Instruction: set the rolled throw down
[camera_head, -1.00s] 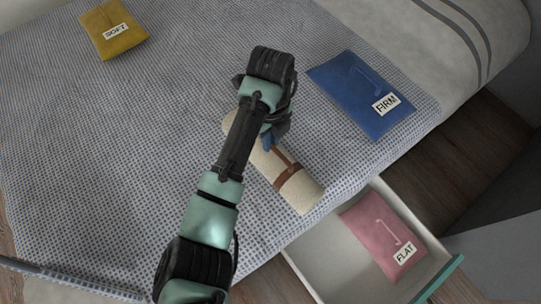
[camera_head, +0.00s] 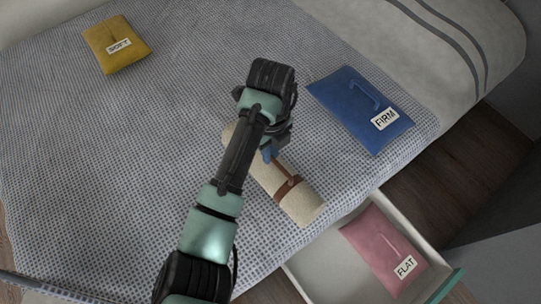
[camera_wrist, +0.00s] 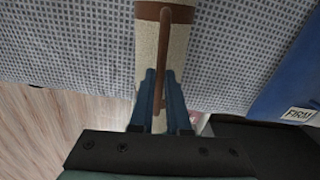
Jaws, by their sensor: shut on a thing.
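The rolled throw (camera_head: 302,203) is a cream roll with brown straps, lying slanted over the near right part of the patterned bed, close to its edge. I cannot tell whether it rests on the bed or hangs just above it. My gripper (camera_head: 269,152) is over the middle of the roll, largely hidden by my wrist in the head view. In the wrist view, the blue fingers of my gripper (camera_wrist: 160,98) are shut on the brown strap handle (camera_wrist: 163,58) that runs along the throw (camera_wrist: 178,45). The far end of the roll is partly behind my arm.
The bed (camera_head: 190,110) carries a yellow pouch labelled SOFT (camera_head: 114,48) and a blue pouch labelled FIRM (camera_head: 350,95). An open drawer (camera_head: 330,268) beside the bed holds a pink pouch labelled FLAT (camera_head: 377,245). The bed's middle left is clear.

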